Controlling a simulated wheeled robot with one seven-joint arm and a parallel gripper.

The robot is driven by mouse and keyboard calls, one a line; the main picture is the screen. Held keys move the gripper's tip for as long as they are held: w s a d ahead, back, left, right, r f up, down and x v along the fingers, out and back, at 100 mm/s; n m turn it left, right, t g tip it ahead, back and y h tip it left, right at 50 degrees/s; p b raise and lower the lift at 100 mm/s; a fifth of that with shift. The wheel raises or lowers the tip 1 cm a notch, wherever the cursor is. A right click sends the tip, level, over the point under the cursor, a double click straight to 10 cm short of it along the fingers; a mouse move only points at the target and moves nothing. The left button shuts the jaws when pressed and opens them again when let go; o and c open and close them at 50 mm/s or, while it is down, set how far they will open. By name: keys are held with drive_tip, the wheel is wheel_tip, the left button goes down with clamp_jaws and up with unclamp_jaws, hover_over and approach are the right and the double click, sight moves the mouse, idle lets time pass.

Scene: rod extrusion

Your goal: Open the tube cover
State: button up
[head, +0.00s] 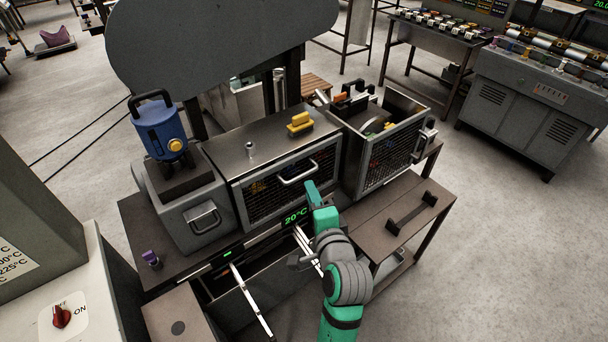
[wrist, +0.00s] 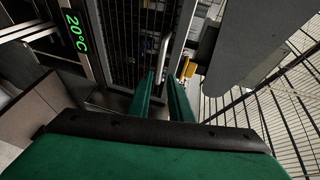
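The tube cover appears to be the dark mesh front panel (head: 265,190) of the grey box in the middle of the bench. It looks closed. A pale bar handle (head: 298,174) is fixed to it. My green gripper (head: 312,190) is just in front of the panel, slightly below and right of the handle. In the wrist view the two fingers (wrist: 162,82) are apart with nothing between them. The handle (wrist: 163,45) lies ahead of the fingertips, apparently in line with the gap. The mesh panel (wrist: 130,30) fills the area behind it. The exact distance to the handle is unclear.
A green 20°C display (head: 295,217) sits under the panel. Metal rails (head: 250,300) stick out below, by an open drawer-like box. A blue unit (head: 160,130) stands left, an open mesh bin (head: 385,145) right. A yellow knob (head: 300,122) is on the box top.

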sight(304, 176)
drive_tip(key=x, duration=0.9)
clamp_jaws()
